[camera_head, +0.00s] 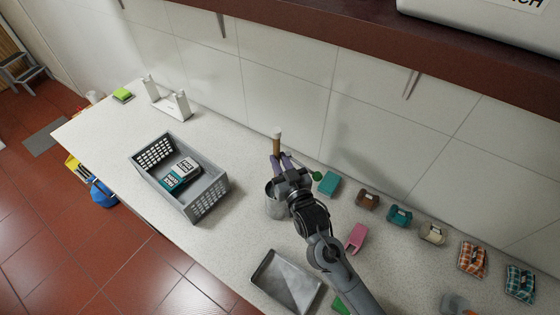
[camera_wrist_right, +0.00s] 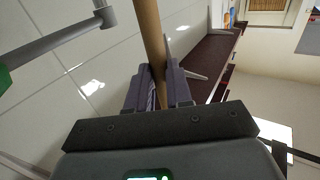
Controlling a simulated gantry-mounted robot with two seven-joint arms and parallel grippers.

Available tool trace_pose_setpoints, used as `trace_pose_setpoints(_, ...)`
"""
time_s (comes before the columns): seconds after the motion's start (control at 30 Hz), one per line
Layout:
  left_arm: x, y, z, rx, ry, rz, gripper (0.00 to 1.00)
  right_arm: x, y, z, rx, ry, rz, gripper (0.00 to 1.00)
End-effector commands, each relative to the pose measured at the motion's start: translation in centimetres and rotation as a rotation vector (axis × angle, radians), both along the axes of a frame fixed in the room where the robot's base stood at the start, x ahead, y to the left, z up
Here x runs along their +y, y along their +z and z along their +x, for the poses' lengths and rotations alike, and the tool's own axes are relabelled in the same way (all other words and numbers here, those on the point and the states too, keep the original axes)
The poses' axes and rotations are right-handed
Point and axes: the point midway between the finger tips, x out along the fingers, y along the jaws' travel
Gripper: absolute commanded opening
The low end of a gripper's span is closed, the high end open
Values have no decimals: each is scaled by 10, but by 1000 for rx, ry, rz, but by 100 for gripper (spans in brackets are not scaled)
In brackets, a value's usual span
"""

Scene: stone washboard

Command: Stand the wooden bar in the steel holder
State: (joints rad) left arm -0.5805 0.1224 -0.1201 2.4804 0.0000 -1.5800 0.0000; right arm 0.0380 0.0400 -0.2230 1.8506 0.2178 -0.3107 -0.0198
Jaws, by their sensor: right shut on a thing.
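My right gripper (camera_head: 281,160) is shut on the wooden bar (camera_head: 277,146), a brown rod with a pale cap that stands about upright. In the right wrist view the bar (camera_wrist_right: 150,32) runs between the fingers (camera_wrist_right: 158,82). The steel holder (camera_head: 274,206), a round metal cup, stands on the counter just below and partly behind the gripper. The bar's lower end is hidden by the gripper, so I cannot tell whether it is inside the holder. My left gripper is not in view.
A grey basket (camera_head: 208,200) with packets stands left. A metal tray (camera_head: 286,281) lies in front. Sponges and cloths (camera_head: 432,234) line the right side. The wall is close behind.

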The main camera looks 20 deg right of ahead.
Motion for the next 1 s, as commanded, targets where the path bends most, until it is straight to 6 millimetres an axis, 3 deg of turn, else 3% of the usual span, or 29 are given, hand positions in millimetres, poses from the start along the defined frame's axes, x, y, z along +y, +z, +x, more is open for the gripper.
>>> trace_pose_setpoints(0.1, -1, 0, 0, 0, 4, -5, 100, 0, 0, 0, 0, 0, 0, 0)
trace_pose_setpoints(0.13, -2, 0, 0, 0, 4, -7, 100, 0, 0, 0, 0, 0, 0, 25)
trace_pose_setpoints(0.3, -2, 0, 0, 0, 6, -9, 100, 0, 0, 0, 0, 0, 0, 50)
trace_pose_setpoints(0.67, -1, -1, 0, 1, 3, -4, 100, 0, -1, -3, 2, 0, 0, 50)
trace_pose_setpoints(0.87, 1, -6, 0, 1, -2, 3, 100, 0, -3, -25, 2, 0, 0, 50)
trace_pose_setpoints(1.0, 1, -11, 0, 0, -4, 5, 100, 0, -3, -50, 1, 1, 0, 50)
